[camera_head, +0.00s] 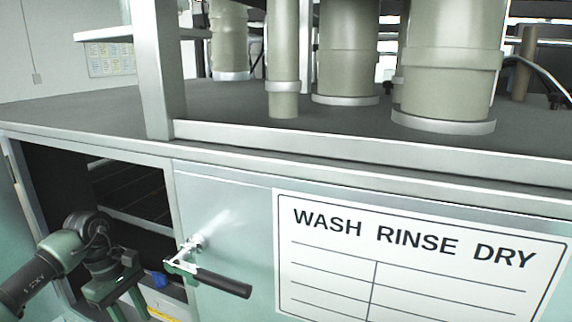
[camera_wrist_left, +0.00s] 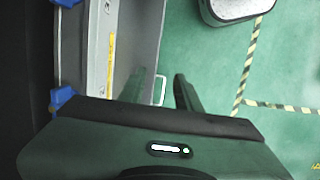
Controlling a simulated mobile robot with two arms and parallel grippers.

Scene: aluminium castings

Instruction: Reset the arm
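My left arm comes in from the left in the head view, in front of the open cabinet bay. My left gripper (camera_head: 122,297) points down there, at the lower left. In the left wrist view, its two dark fingers (camera_wrist_left: 160,88) stand apart with nothing held between them. A small pale bracket shows behind the gap, and green floor lies beyond. My right gripper is in neither view.
A latch with a black handle (camera_head: 222,283) sticks out from the cabinet door (camera_head: 235,225), close right of my left gripper. A wash-rinse-dry sign (camera_head: 420,262) is on the front. Large columns (camera_head: 450,60) stand on the top. Striped tape (camera_wrist_left: 248,70) marks the floor.

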